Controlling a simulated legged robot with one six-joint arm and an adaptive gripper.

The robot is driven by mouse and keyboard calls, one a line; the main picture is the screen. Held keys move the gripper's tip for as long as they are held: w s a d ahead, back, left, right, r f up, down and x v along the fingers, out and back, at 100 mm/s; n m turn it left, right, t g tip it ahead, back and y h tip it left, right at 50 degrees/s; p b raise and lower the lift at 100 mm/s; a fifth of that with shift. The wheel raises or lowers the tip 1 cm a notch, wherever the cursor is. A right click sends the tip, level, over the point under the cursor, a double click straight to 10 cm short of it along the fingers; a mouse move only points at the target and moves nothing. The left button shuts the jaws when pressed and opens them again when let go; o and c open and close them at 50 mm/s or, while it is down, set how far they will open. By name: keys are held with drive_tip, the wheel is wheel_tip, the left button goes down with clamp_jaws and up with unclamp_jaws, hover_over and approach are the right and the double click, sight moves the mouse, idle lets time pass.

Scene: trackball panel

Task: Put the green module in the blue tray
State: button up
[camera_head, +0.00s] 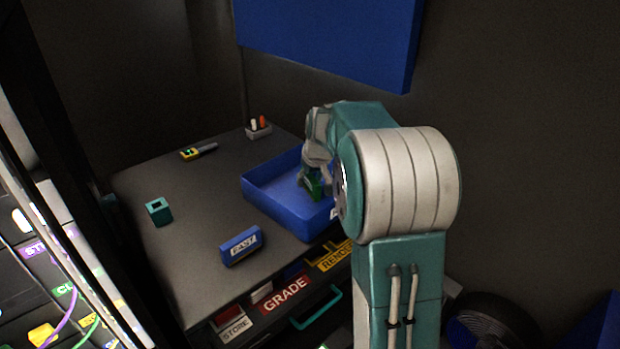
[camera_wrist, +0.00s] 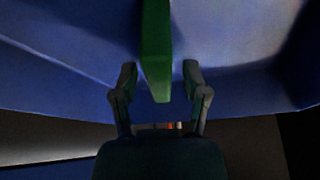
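The blue tray (camera_head: 270,203) stands on the dark desk top, toward its right side. The green module (camera_head: 316,188) shows inside the tray's outline in the head view, partly hidden by my arm. Whether it rests on the tray floor is hard to tell. My gripper (camera_head: 311,178) points down into the tray. In the wrist view, the green module (camera_wrist: 156,45) lies between the two fingers of my gripper (camera_wrist: 159,72), with a visible gap on each side. The fingers are open. Blue tray surface (camera_wrist: 235,85) fills the background there.
A blue block labelled EASY (camera_head: 241,246) lies in front of the tray. A teal cube (camera_head: 159,211) and a yellow-and-black device (camera_head: 192,153) sit to the left. A small holder (camera_head: 258,131) stands behind the tray. A blue panel (camera_head: 330,35) hangs above.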

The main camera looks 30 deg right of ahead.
drive_tip(key=shift+r, duration=0.1)
drive_tip(key=v, duration=1.2)
drive_tip(key=s+a+r, duration=0.1)
drive_tip(key=s+a, duration=1.1)
drive_tip(key=a, duration=0.1)
drive_tip(key=s+a+f, duration=0.3)
drive_tip(key=s, duration=0.4)
drive_tip(key=s+a+f+n+t, duration=0.1)
drive_tip(key=s+a+f, duration=0.2)
drive_tip(key=s, duration=0.4)
drive_tip(key=shift+s+a+f, duration=0.15)
drive_tip(key=shift+a+f, duration=0.2)
drive_tip(key=shift+a, duration=0.15)
